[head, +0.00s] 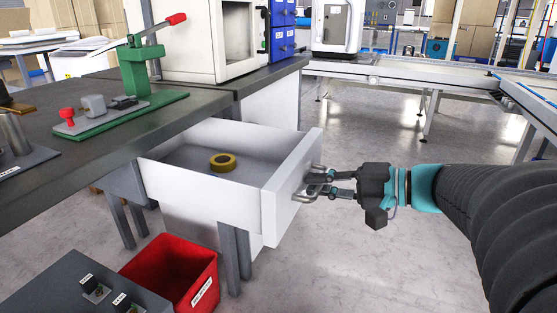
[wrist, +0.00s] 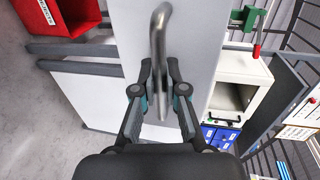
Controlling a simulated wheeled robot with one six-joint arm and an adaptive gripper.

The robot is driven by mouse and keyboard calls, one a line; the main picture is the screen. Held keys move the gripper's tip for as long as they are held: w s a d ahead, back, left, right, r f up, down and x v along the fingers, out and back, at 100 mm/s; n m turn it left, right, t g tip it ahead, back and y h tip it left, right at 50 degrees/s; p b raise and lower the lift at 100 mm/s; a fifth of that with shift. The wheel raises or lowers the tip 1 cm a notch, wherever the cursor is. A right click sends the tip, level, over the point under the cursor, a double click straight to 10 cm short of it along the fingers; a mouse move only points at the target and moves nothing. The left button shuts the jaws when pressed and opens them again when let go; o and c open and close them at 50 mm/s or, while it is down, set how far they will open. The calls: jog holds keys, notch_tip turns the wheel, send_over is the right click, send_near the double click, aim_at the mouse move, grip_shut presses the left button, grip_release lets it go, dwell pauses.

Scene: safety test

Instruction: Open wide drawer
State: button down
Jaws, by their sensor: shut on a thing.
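The wide white drawer (head: 290,190) under the dark workbench is pulled out, and its inside is visible. A yellow ring, like a roll of tape (head: 222,162), lies on the drawer's floor. My gripper (head: 322,184) is at the drawer front, with its fingers shut on the metal bar handle (head: 312,178). In the wrist view the handle (wrist: 160,40) runs between the fingertips of my gripper (wrist: 160,92), in front of the white drawer front (wrist: 195,45). How far the drawer can still travel cannot be seen.
A red bin (head: 190,272) stands on the floor below the drawer. A grey box with switches (head: 65,290) is at the lower left. A green lever press (head: 135,70) stands on the workbench (head: 60,170). The floor right of the drawer is clear.

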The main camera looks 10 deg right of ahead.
jog(key=c, duration=1.2)
grip_release()
jog(key=v, duration=1.2)
